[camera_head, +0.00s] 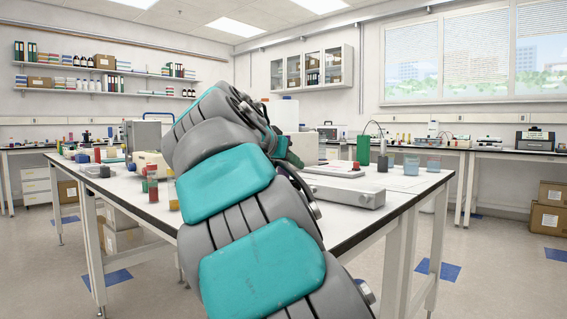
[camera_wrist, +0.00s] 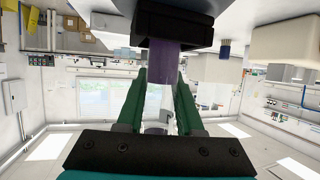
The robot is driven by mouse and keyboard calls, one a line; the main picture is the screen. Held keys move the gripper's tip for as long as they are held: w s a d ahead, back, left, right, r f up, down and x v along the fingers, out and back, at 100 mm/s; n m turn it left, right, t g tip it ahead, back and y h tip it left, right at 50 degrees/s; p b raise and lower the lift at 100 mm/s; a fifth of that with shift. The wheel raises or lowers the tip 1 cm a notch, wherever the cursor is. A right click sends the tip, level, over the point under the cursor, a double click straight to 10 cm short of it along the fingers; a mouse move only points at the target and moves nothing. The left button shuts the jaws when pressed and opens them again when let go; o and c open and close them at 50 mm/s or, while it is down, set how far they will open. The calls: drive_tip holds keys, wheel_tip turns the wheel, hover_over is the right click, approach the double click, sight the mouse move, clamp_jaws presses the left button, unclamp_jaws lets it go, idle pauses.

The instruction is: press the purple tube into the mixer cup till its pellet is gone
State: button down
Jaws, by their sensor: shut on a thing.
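In the wrist view, which is upside down, the purple tube (camera_wrist: 160,68) stands between the two green fingers of my gripper (camera_wrist: 160,82). My gripper is shut on it. The tube's far end meets a black block (camera_wrist: 172,22), which looks like the mixer cup; how deep the tube sits in it is hidden. No pellet can be made out. In the head view my arm covers the tube and the cup, and only a bit of green by the wrist shows.
The white bench (camera_head: 400,182) holds a flat white device (camera_head: 345,191), a green bottle (camera_head: 363,150) and blue beakers (camera_head: 411,165) on the right. Small coloured containers (camera_head: 152,190) stand left of my arm. A blue-topped item (camera_wrist: 224,50) is near the block in the wrist view.

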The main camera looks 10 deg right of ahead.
wheel_tip(320, 180, up, 7)
drive_tip(key=p, duration=0.4)
idle(0.4)
drive_tip(key=shift+f, duration=0.25)
